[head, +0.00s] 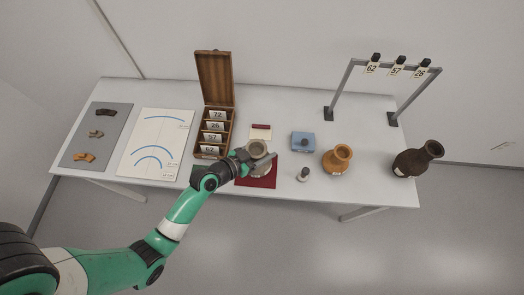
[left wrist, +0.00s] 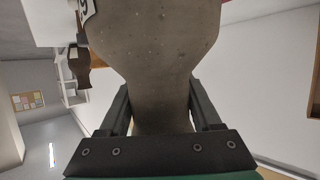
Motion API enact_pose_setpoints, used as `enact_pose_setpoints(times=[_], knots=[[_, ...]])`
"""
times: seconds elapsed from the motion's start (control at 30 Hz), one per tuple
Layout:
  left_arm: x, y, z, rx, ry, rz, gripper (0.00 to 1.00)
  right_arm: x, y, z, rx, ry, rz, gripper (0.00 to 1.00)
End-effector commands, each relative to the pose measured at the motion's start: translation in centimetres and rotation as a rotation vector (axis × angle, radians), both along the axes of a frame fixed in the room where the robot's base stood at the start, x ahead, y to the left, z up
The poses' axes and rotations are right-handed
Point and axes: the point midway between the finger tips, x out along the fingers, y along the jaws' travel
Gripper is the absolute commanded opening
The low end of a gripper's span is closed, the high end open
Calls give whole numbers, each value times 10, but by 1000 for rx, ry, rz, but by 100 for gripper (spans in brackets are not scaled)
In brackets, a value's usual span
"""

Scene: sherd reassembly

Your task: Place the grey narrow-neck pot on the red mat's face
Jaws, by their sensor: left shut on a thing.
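The grey narrow-neck pot (head: 257,149) is held over the red mat (head: 262,182) in the head view. In the left wrist view the pot (left wrist: 155,45) fills the top middle, its narrower part between my fingers. My left gripper (head: 247,160) is shut on it; the gripper's fingers (left wrist: 160,110) also show on both sides of it in the wrist view. The pot hides part of the mat, and I cannot tell whether its underside touches the mat. My right gripper is not in view.
A wooden box with numbered cards (head: 214,125) stands left of the mat. A blue block (head: 303,142), a small grey-topped item (head: 303,174), an orange pot (head: 337,158) and a dark brown pot (head: 417,158) stand to the right. A tagged rack (head: 352,85) stands behind.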

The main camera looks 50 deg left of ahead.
Motion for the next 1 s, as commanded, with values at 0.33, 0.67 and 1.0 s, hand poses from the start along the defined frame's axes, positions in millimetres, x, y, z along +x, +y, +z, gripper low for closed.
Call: enact_pose_setpoints(times=[0.33,0.67,1.0], knots=[[3,8,-36,0,-4,0,0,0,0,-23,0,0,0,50],[2,8,-38,1,-5,1,0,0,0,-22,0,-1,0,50],[2,8,-41,1,0,-1,95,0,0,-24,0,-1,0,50]])
